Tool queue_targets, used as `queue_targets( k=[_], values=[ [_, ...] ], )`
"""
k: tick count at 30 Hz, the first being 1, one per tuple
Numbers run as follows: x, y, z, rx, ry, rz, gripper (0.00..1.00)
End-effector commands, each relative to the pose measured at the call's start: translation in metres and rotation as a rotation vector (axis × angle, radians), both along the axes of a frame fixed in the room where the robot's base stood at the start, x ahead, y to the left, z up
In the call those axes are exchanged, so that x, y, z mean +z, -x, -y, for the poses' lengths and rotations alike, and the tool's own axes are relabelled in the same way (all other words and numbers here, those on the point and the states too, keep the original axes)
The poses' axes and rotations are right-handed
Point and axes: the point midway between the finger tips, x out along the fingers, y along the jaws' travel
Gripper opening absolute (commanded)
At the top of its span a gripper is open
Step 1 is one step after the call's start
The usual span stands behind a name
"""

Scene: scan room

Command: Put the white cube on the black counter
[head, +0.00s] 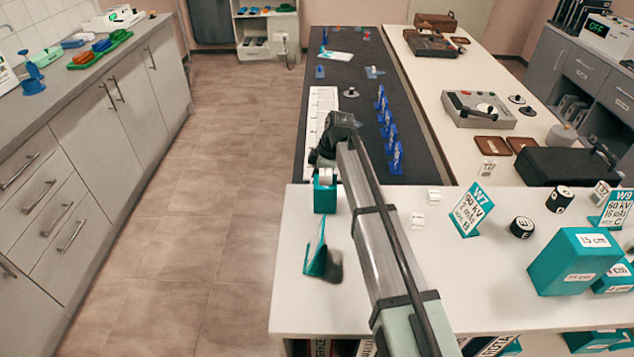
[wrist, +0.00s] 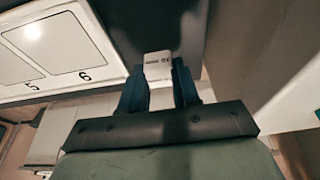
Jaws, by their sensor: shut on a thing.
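My gripper (wrist: 158,72) is shut on a small white cube (wrist: 157,63) with dark print on its face. The cube sits between the two dark blue fingertips in the wrist view, with the dark surface of the black counter (wrist: 135,25) behind it. In the head view my gripper (head: 320,158) is at the near left end of the black counter (head: 345,75), close to the front white counter. I cannot tell how high the cube is above the surface.
A white numbered panel (head: 320,105) lies along the black counter's left edge, with blue stands (head: 388,125) to the right. A teal block (head: 325,195), a teal sign (head: 316,250) and small white cubes (head: 434,196) are on the white counter (head: 300,315). The black counter's middle has free room.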

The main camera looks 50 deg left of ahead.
Motion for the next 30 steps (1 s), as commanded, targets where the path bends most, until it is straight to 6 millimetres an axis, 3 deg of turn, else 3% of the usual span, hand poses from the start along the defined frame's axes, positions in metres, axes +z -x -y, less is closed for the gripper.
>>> queue_targets(
  k=[3,15,16,24,30],
  values=[
    [-0.0126,0.0001,0.0002,0.0,0.0,0.0,0.02],
    [-0.016,0.0,0.0001,-0.001,0.0,0.0,0.02],
    [-0.0159,0.0,0.0,0.0,0.0,0.0,0.33],
    [-0.0157,0.0,0.0,-0.001,0.0,0.0,0.56],
    [-0.0155,0.0,0.0,-0.001,0.0,0.0,0.56]
  ],
)
